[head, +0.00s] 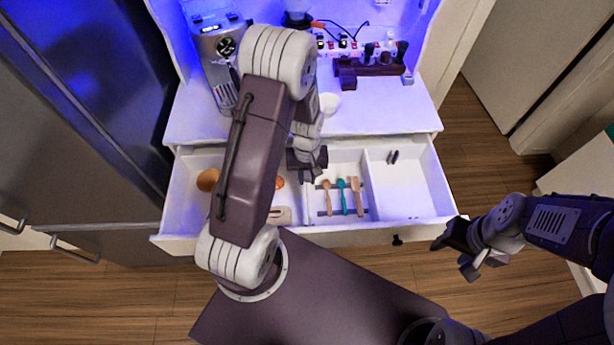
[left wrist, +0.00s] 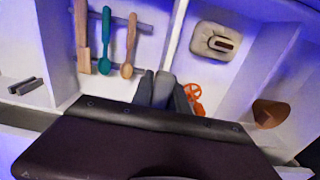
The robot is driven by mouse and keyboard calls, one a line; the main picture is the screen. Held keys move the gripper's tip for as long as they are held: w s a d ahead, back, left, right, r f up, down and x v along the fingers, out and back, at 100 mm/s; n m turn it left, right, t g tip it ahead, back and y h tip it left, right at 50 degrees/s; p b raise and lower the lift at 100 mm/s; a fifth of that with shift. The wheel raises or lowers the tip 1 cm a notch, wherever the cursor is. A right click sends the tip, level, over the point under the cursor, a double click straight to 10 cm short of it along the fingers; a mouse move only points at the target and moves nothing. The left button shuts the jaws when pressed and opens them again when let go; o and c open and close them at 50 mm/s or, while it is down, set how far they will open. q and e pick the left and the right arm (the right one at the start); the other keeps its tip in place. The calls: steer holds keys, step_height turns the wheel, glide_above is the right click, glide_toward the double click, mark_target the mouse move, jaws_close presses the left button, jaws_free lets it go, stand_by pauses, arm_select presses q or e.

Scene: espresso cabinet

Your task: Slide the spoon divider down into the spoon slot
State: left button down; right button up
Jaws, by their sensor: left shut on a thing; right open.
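My left gripper (head: 311,176) is over the drawer (head: 400,232) and shut on the top edge of a thin white panel, apparently the spoon divider (left wrist: 176,32). In the left wrist view, the left fingertips (left wrist: 157,88) are at its near end. The panel stands between the spoon compartment and the left compartment. I cannot tell how deep it sits; the slot under it is hidden. Two wooden utensils and a teal spoon (head: 343,196) lie side by side right of it. My right gripper (head: 455,257) is open and empty, outside the drawer's right front corner.
Left of the panel lie an orange item (left wrist: 193,97), a pale item with a brown top (left wrist: 215,41) and a brown piece (head: 207,180). The right compartment (head: 405,187) holds a small dark clip (head: 392,157). An espresso machine (head: 217,55) stands on the countertop behind the drawer.

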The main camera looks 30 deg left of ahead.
arm_select(q)
steer(key=shift+f+b, duration=3.1)
steer(key=shift+f, duration=1.1)
steer(key=c, duration=1.2)
jaws_free()
steer(key=shift+r, duration=0.1)
step_height(320, 180, up, 9)
steer(key=shift+p, duration=0.3)
